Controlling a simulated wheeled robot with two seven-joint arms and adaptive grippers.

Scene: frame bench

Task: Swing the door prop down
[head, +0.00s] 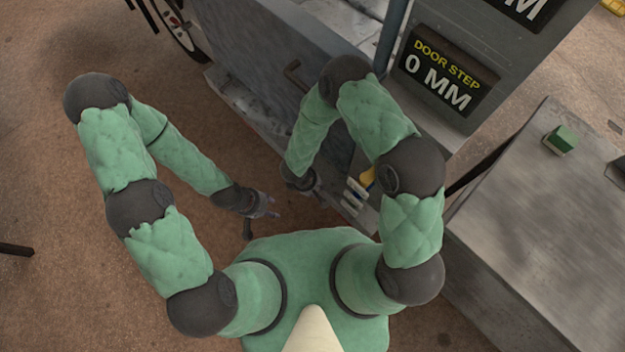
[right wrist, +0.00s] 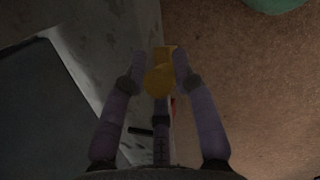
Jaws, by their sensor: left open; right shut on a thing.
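In the right wrist view, the two fingers of my right gripper (right wrist: 160,68) are shut on a yellow piece (right wrist: 160,82), with a dark bar below it and a little red beside it. I take this piece to be part of the door prop; most of the prop is hidden. In the head view my right wrist hangs beside the grey frame, and its fingertips are hard to make out. My left gripper (head: 266,209) is open and empty, low over the brown floor.
A grey panel with a "DOOR STEP 0 MM" display (head: 447,72) stands at the upper right. A grey bench (head: 545,235) with a green block (head: 560,140) is at the right. A wheel (head: 180,25) is at the upper left. The floor at the left is mostly clear.

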